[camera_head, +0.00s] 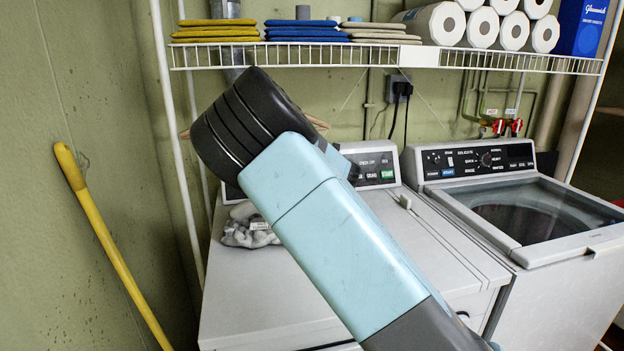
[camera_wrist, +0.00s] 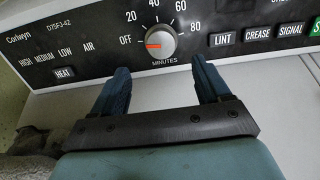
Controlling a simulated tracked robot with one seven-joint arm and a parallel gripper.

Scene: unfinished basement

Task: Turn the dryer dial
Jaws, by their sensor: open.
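The dryer dial (camera_wrist: 160,42) is a round silver knob with an orange pointer mark on its left side, toward OFF, in the wrist view. It sits on the dryer's black control panel (camera_wrist: 98,40), with MINUTES printed below it. My gripper (camera_wrist: 162,75) is open, its two blue fingers apart and empty, just below and in front of the dial. The fingertips lie to either side of the dial and do not visibly touch it. In the head view my arm hides the dial and much of the dryer panel (camera_head: 373,165). The white dryer (camera_head: 258,290) stands below.
A bag of grey-white material (camera_head: 247,228) lies on the dryer top. A washer (camera_head: 500,195) stands to the right. A wire shelf (camera_head: 300,57) with folded cloths and paper rolls hangs above. A yellow pole (camera_head: 110,245) leans at the left.

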